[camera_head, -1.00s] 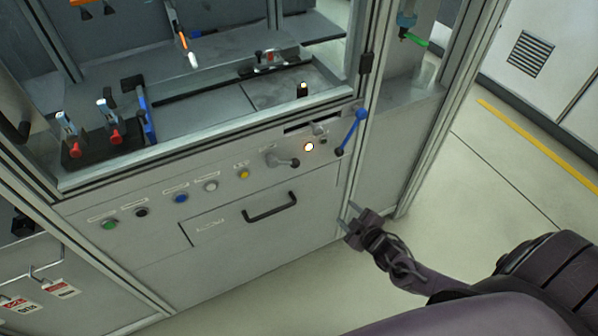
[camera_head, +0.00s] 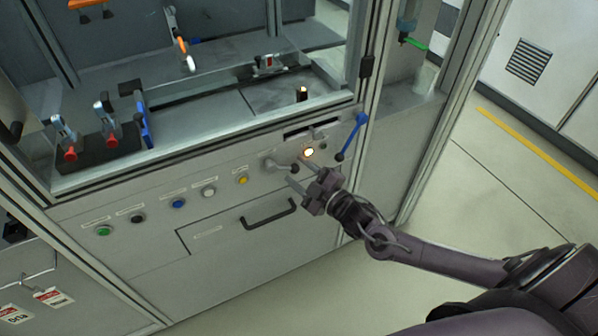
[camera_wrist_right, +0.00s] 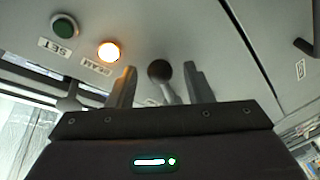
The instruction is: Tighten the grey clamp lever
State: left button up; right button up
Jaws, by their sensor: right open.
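The grey clamp lever (camera_head: 272,163) is on the cabinet's front panel, its arm pointing right to a dark ball knob. In the right wrist view its knob (camera_wrist_right: 159,70) and grey arm (camera_wrist_right: 169,91) appear between the fingers. My right gripper (camera_head: 296,169) is open at the lever's knob end, one finger above and one below in the head view. In the wrist view the gripper (camera_wrist_right: 159,68) has gaps on both sides of the lever; I cannot tell whether the knob is fully between the fingertips in depth. My left gripper is out of view.
A lit round lamp (camera_head: 309,152) is close to the upper finger. A blue lever (camera_head: 351,137) stands to the right. Several push buttons (camera_head: 209,191) line the panel to the left. A drawer handle (camera_head: 268,213) juts out below. The floor at the right is clear.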

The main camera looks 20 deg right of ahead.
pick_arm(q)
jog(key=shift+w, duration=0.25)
pick_arm(e)
jog(key=shift+w, duration=0.2)
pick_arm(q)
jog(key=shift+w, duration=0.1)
pick_arm(e)
jog(key=c, duration=0.7)
grip_shut()
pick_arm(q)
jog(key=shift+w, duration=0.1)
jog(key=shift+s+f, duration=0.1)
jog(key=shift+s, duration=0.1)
pick_arm(e)
jog(key=shift+a, duration=0.1)
